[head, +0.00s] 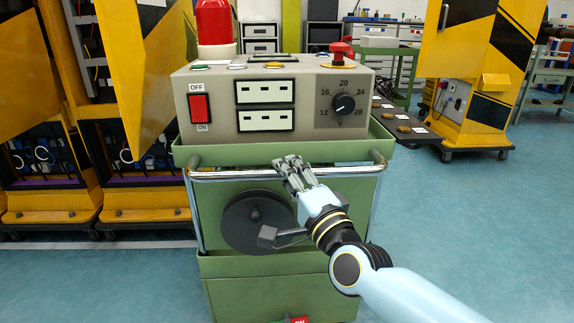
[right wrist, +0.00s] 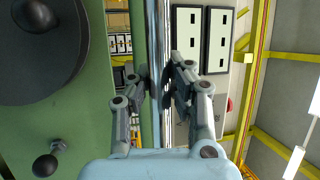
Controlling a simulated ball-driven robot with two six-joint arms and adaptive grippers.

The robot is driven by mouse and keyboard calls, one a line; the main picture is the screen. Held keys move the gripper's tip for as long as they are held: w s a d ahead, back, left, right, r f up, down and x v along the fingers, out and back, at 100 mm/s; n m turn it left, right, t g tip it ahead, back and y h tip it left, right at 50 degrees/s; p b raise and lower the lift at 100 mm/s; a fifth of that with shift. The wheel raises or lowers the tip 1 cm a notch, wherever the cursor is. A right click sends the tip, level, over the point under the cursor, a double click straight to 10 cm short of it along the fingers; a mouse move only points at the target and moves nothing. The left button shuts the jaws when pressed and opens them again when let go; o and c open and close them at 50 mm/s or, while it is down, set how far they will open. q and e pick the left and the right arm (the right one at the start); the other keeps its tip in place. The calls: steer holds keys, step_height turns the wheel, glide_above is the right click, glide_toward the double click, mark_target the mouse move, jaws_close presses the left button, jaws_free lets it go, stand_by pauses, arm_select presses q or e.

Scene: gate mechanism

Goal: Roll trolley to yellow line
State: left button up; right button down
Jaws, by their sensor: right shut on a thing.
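The green trolley (head: 225,265) stands right in front of me in the head view, with a chrome handle bar (head: 225,176) across its near side. My right gripper (head: 289,164) is shut around the middle of this bar. In the right wrist view the bar (right wrist: 162,40) runs between the fingers (right wrist: 160,85). I cannot make out a yellow line on the floor in the head view. My left gripper is not in view.
A grey power unit (head: 215,115) with a red switch, sockets and a dial sits on the trolley. A dark reel (head: 250,220) is on its front. Yellow cabinets stand open at left (head: 140,50) and at right (head: 465,60). Blue floor (head: 480,220) is clear at right.

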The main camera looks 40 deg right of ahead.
steer(key=shift+s+a+f, duration=0.2)
steer(key=shift+s+a, duration=0.15)
steer(key=shift+s, duration=0.25)
steer(key=shift+s+a+f, duration=0.2)
steer(key=shift+s+a, duration=0.1)
steer(key=shift+s, duration=0.25)
steer(key=c, duration=1.7)
jaws_free()
steer(key=o, duration=0.4)
steer(key=shift+s+a+r, duration=0.15)
steer(key=shift+s, duration=0.05)
steer(key=shift+o, duration=0.7)
steer(key=shift+w+r, duration=0.1)
